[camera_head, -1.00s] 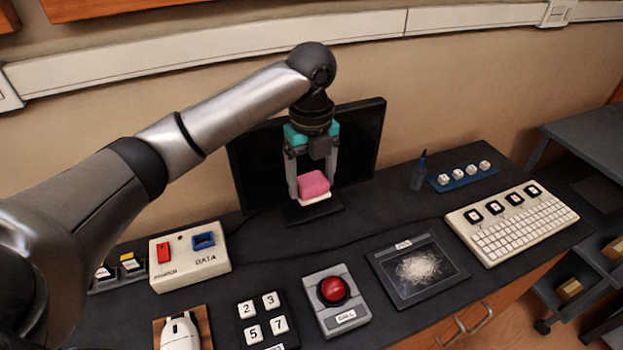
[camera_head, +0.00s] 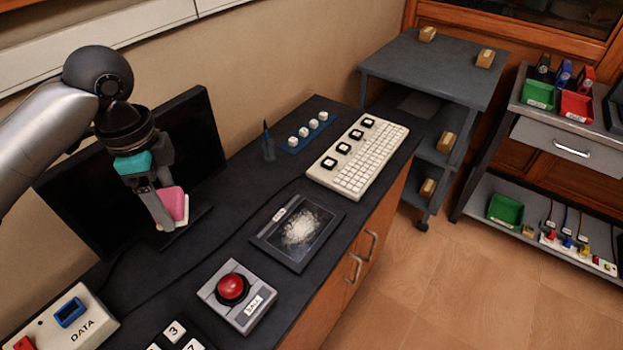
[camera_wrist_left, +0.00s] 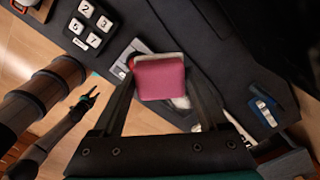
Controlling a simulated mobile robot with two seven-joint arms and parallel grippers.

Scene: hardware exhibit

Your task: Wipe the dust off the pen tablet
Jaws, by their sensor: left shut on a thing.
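The pen tablet (camera_head: 264,239) lies flat on the dark desk in the head view, a patch of white dust (camera_head: 300,227) on its middle. My left gripper (camera_head: 165,212) is shut on a pink block with a pale underside (camera_head: 175,203), likely an eraser or sponge. It holds the block in front of the black monitor, left of the tablet and apart from it. The left wrist view also shows the pink block (camera_wrist_left: 160,78) between the fingers. My right gripper (camera_wrist_left: 88,98) shows small at the left of that view; its jaw state is unclear.
A red button box (camera_head: 233,292) stands near the tablet's lower left. The black monitor (camera_head: 190,130) stands behind the gripper. Grey shelves (camera_head: 430,70) stand right.

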